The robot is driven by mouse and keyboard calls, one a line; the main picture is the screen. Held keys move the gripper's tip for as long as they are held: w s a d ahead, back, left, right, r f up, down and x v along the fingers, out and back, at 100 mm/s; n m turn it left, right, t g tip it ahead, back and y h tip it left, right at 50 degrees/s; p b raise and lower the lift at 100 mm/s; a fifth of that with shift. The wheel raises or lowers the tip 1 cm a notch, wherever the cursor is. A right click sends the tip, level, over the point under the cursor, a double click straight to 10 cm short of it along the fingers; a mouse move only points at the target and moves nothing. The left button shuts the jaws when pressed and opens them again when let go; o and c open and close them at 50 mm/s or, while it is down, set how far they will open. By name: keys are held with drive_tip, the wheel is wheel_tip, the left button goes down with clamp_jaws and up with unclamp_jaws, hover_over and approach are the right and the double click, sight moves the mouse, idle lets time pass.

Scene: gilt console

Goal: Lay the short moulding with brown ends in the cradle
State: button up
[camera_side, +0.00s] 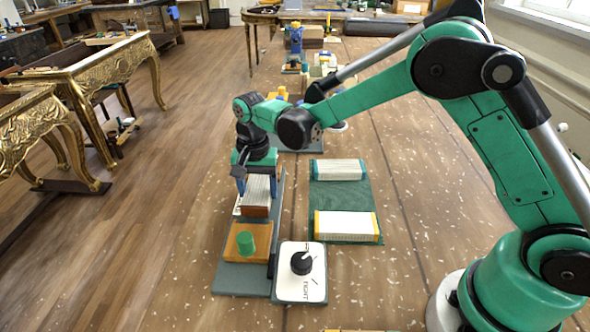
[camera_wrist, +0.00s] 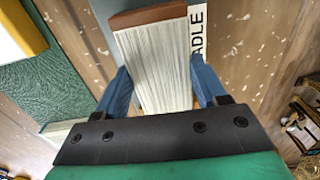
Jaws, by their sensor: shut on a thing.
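The short moulding with brown ends (camera_side: 257,188) is white and ribbed, with a brown end facing the side camera. My gripper (camera_side: 256,183) is shut on it, one blue finger on each long side. In the wrist view the moulding (camera_wrist: 155,60) runs away between the blue fingers of my gripper (camera_wrist: 160,85), its brown end at the top. The cradle lies at the grey base board (camera_side: 240,279); a white label ending in "ADLE" (camera_wrist: 199,30) shows beside the moulding. My gripper and the moulding hide the cradle, so I cannot tell whether the moulding touches it.
An orange block (camera_side: 238,254) with a green knob sits in front of the moulding on the board. A white panel (camera_side: 300,285) with a black dial marked "TIGHT" is beside it. A green mat (camera_side: 340,197) at right holds two other ribbed mouldings, one with yellow ends (camera_side: 345,226).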

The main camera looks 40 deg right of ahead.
drive_tip(key=shift+f, duration=0.2)
idle(0.4)
drive_tip(key=o, duration=1.4)
drive_tip(key=shift+c, duration=0.2)
drive_tip(key=shift+r, duration=2.85)
drive_tip(key=shift+s+r, duration=0.1)
drive_tip(key=shift+r, duration=0.1)
drive_tip(key=s+d+r+n+t, duration=0.3)
drive_tip(key=s+n, duration=0.1)
drive_tip(key=s, duration=0.3)
drive_tip(key=s+d+r+n+t, duration=0.3)
drive_tip(key=s+d+n+t, duration=0.1)
drive_tip(key=s, duration=0.3)
drive_tip(key=shift+s+r+n, duration=0.15)
drive_tip(key=shift+s+n, duration=0.05)
drive_tip(key=shift+n, duration=0.3)
